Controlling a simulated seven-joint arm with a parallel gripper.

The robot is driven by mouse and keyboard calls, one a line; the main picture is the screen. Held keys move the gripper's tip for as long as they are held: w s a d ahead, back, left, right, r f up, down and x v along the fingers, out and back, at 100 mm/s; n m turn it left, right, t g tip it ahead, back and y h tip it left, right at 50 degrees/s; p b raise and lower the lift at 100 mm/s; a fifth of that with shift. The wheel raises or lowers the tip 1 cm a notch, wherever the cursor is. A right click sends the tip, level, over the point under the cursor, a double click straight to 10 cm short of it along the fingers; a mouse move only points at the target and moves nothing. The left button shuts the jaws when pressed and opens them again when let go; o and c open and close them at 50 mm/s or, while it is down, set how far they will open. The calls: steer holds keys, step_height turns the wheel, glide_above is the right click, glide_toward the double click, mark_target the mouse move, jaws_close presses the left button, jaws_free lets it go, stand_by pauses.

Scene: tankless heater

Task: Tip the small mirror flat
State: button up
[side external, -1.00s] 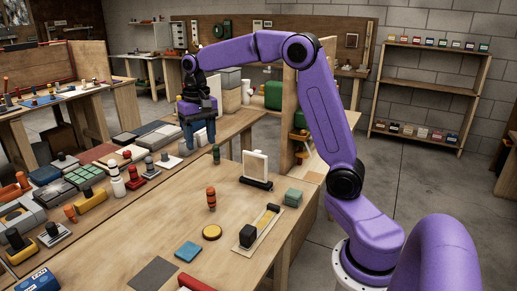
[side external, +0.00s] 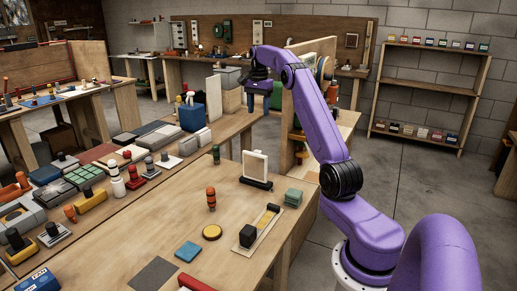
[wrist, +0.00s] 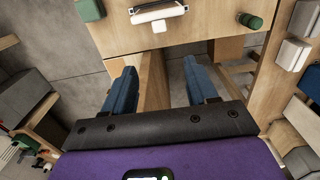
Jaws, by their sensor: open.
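The small mirror appears to be the pale framed panel (side external: 255,167) standing upright on a dark base on the near wooden table in the side view. The mirror's face is hard to make out.
A tray with a black block (side external: 247,236) and an orange-black peg (side external: 211,199) are nearer. Bare tabletop (side external: 160,205) lies to the left.

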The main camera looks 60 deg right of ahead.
glide_above(256, 165)
steer(key=w+d, duration=0.1)
steer(key=d, duration=0.3)
step_height(256, 165, down, 17)
steer(key=shift+a+r, duration=0.1)
jaws_close()
